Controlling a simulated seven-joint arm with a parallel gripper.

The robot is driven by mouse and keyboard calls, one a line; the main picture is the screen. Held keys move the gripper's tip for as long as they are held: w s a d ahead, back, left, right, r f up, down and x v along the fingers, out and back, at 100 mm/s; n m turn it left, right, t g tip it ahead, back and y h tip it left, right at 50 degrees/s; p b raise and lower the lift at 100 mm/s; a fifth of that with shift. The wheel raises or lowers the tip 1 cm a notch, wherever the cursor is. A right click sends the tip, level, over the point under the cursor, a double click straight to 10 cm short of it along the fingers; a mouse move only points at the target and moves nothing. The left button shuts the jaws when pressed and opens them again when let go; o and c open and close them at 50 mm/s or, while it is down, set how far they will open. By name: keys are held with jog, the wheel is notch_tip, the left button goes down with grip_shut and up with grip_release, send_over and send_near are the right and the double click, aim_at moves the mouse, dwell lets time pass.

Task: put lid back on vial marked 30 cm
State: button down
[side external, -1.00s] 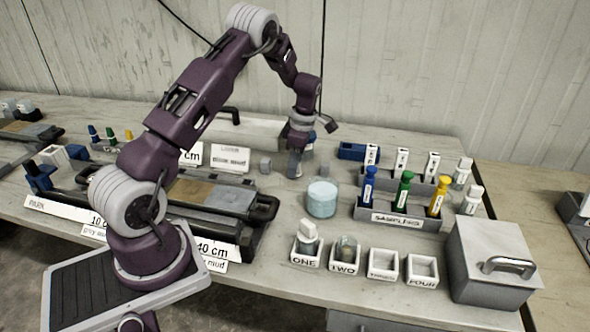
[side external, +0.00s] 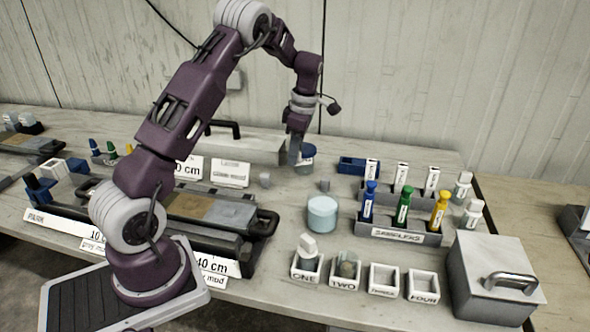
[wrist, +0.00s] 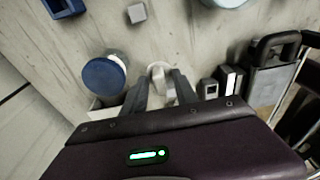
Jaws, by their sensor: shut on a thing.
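My gripper (side external: 295,158) is raised at the back of the bench, beside a blue-lidded jar (side external: 306,153). In the wrist view its fingers (wrist: 162,92) are closed around a small white piece (wrist: 160,70), which looks like a lid; the fingers hide part of it. Tray ONE (side external: 307,272) holds a vial with a white cap (side external: 307,246). Tray TWO (side external: 345,277) holds a vial (side external: 347,265) with no white cap visible. White-capped vials (side external: 463,186) stand at the rack's right end. I cannot read a 30 cm mark on any vial.
A pale blue beaker (side external: 322,213) stands mid-bench. The sample rack (side external: 400,235) holds blue, green and yellow tubes. Trays THREE (side external: 384,279) and FOUR (side external: 422,286) look empty. A grey lidded box (side external: 492,275) is at right. Small grey cubes (side external: 265,180) lie near my gripper.

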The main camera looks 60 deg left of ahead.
jog(key=d+r+m, duration=0.3)
jog(key=d+m, duration=0.1)
jog(key=d, duration=1.1)
jog(key=s+d+r+m+t, duration=0.1)
jog(key=s+d+m, duration=0.25)
jog(key=d, duration=0.45)
jog(key=s+d+r+m, duration=0.15)
jog(key=s+d, duration=0.25)
jog(key=d, duration=0.5)
notch_tip(320, 180, down, 7)
jog(key=shift+w+y, duration=0.25)
jog(key=shift+y, duration=0.05)
jog(key=shift+f, duration=0.2)
jog(key=shift+c, duration=2)
grip_release()
notch_tip(320, 180, up, 7)
